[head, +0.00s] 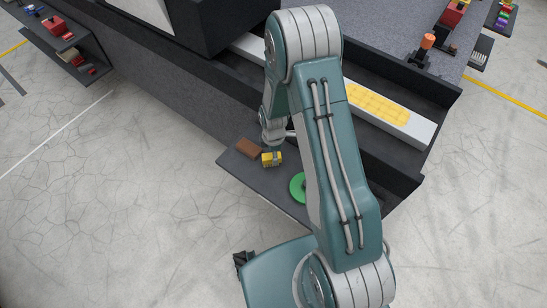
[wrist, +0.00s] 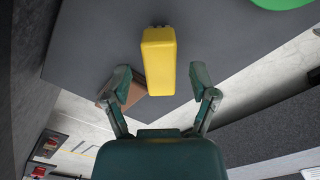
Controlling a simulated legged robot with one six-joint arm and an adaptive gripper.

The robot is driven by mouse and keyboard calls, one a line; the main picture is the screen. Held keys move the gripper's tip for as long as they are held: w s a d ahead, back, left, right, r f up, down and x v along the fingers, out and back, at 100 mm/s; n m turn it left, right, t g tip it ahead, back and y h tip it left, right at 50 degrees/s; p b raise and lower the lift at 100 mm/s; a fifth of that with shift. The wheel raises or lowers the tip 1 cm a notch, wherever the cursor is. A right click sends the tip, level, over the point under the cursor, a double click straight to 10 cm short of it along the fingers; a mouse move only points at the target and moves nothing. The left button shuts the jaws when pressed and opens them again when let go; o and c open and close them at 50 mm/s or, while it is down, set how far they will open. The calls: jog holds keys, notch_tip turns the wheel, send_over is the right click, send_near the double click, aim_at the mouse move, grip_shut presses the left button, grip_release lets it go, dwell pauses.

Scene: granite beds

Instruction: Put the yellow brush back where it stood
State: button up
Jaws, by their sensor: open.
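The yellow brush (head: 272,159) is a yellow block at the dark grey shelf (head: 272,183), beside a brown block; it looks as if it rests on the shelf. In the wrist view the yellow brush (wrist: 158,60) stands out lengthwise ahead of my gripper (wrist: 160,82). My gripper's two fingers are spread, one on each side of the brush's near end, with gaps visible on both sides. In the head view my gripper (head: 273,150) is right at the brush, and its fingers partly cover it.
The brown block (head: 248,148) lies just left of the brush and also shows behind the left finger in the wrist view (wrist: 132,92). A green disc (head: 297,187) lies to the right on the shelf. A granite bed wall (head: 200,98) rises behind the shelf.

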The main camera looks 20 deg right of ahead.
notch_tip(320, 180, up, 8)
jog(key=shift+r, duration=0.25)
jog(key=s+r+m+t, duration=0.1)
jog(key=s+r+m, duration=0.25)
jog(key=r, duration=0.65)
jog(key=s+r+m+t, duration=0.2)
jog(key=r+m, duration=0.2)
jog(key=r, duration=0.5)
jog(key=s+r+m+t, duration=0.2)
jog(key=s+r+m, duration=0.6)
jog(key=s+r, duration=0.4)
jog(key=s, duration=0.3)
jog(key=shift+s+a+m+t, duration=0.15)
jog(key=shift+a+m+t, duration=0.15)
jog(key=shift+a+m, duration=0.05)
jog(key=shift+r, duration=0.1)
